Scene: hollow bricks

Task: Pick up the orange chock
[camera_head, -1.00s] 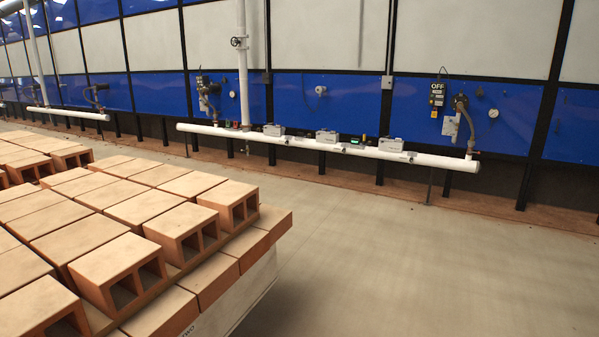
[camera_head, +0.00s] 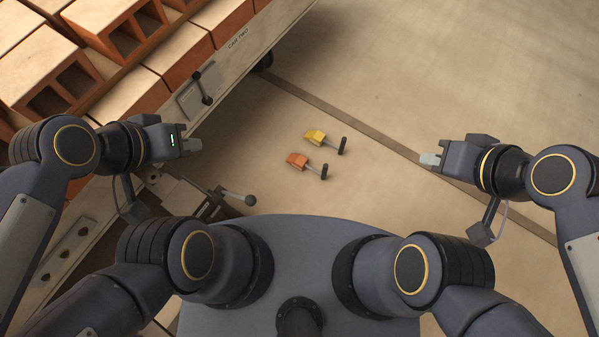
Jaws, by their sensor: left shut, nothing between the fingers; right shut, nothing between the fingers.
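The orange chock (camera_head: 297,160) lies on the floor near the middle of the head view, with a dark handle sticking out to its right. A yellow chock (camera_head: 315,136) of similar shape lies just beyond it, apart from it. My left gripper (camera_head: 193,146) is to the left of both chocks, in front of the cart's side, shut and empty. My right gripper (camera_head: 429,160) is to the right of both chocks, over the floor, shut and empty. Neither gripper touches a chock.
A cart (camera_head: 238,66) marked CAR TWO, stacked with hollow bricks (camera_head: 120,24), stands at the upper left. A lever with a round knob (camera_head: 249,200) juts out from it near my base. A dark strip (camera_head: 345,118) crosses the floor. The floor at the upper right is clear.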

